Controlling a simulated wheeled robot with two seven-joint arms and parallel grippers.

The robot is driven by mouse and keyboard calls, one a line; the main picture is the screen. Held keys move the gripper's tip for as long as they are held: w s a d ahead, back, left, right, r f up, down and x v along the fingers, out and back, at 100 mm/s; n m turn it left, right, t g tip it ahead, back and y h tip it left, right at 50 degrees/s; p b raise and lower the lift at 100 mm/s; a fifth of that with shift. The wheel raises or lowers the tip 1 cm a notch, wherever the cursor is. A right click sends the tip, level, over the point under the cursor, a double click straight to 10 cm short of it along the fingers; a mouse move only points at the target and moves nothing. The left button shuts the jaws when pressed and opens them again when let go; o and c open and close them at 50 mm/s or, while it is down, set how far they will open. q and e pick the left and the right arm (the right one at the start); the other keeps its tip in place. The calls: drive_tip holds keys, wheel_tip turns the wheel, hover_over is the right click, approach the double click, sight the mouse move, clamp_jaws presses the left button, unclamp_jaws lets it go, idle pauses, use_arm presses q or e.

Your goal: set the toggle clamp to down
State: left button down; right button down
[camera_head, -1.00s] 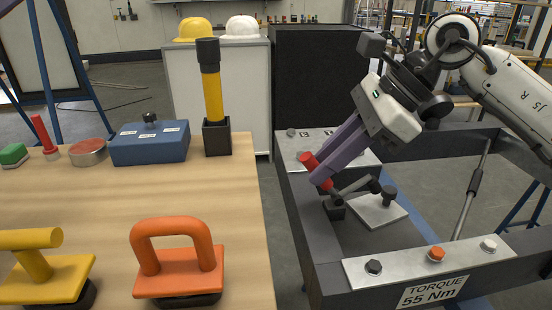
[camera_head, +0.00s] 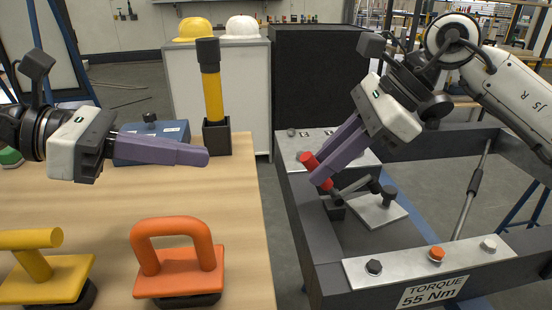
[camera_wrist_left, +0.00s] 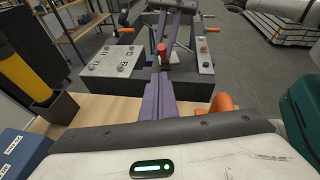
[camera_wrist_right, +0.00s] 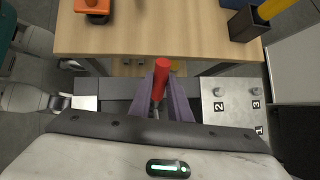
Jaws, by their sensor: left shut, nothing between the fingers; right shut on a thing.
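The toggle clamp (camera_head: 350,190) sits on the left beam of the dark frame, with a red grip on its lever and a black-tipped arm over a pale plate. My right gripper (camera_head: 328,170) is shut on the red handle (camera_head: 310,161), which leans up and to the left. The red handle also shows between the purple fingers in the right wrist view (camera_wrist_right: 161,75). My left gripper (camera_head: 207,156) is shut and empty above the wooden table, apart from the clamp. The left wrist view shows its closed fingers (camera_wrist_left: 157,85) pointing toward the frame.
The wooden table (camera_head: 110,205) holds an orange suction handle (camera_head: 178,265), a yellow one (camera_head: 45,270), a blue box (camera_head: 150,135) and a black holder with a yellow-black tool (camera_head: 212,95). The frame (camera_head: 300,235) carries bolted plates and a torque label. A gap separates table and frame.

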use_arm(q)
drive_tip(key=r+x, duration=0.1)
drive_tip(key=x, duration=1.2)
drive_tip(key=shift+d+r, duration=0.25)
drive_tip(key=shift+d, duration=0.2)
drive_tip(key=shift+s, duration=0.2)
